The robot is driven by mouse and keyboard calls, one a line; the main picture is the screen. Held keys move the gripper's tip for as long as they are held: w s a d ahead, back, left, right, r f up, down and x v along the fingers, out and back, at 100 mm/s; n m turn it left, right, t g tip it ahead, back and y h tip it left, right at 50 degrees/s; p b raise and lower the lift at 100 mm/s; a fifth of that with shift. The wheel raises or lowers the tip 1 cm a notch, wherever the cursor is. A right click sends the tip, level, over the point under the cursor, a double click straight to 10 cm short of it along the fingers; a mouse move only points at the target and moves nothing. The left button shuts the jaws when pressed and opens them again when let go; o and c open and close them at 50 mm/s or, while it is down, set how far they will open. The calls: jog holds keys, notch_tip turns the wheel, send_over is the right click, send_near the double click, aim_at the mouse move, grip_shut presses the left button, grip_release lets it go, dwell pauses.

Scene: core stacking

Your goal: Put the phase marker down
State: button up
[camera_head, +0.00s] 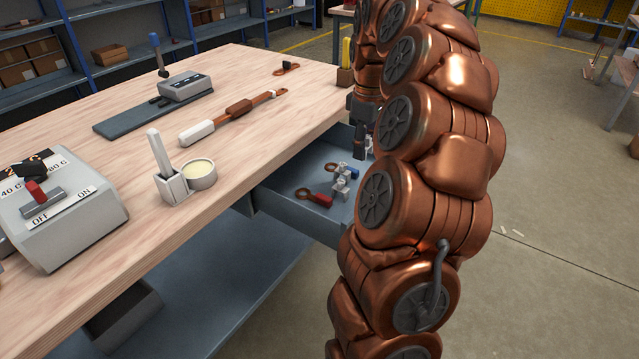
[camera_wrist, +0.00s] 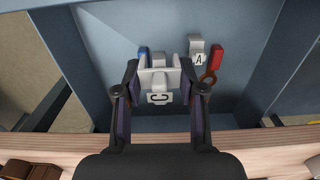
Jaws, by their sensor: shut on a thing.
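My gripper (camera_wrist: 160,72) is shut on a pale grey phase marker (camera_wrist: 158,98) with a white tag lettered C, in the wrist view. The marker sits between both fingertips, over the open drawer (camera_wrist: 110,20). A second grey marker tagged A (camera_wrist: 197,58) lies just right of the right finger. In the head view my gripper (camera_head: 359,145) points down at the drawer (camera_head: 285,205), partly behind my arm. Grey-white markers (camera_head: 341,183) show below it; I cannot tell there which is held, or whether the held one touches the drawer floor.
Beside marker A is a red-sleeved copper lug (camera_wrist: 216,58); a blue piece (camera_wrist: 143,54) is partly hidden behind the held marker. The drawer walls and bench edge (camera_wrist: 250,142) are close. On the bench stand a switch box (camera_head: 65,220), a round tub (camera_head: 199,175) and tools.

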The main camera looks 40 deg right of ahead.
jog(key=shift+f+b, duration=0.6)
jog(key=shift+f, duration=4.4)
jog(key=shift+f, duration=0.15)
jog(key=o, duration=0.8)
jog(key=shift+o, duration=0.2)
notch_tip(320, 180, up, 12)
jog(key=shift+r+p, duration=0.2)
jog(key=shift+p, duration=0.5)
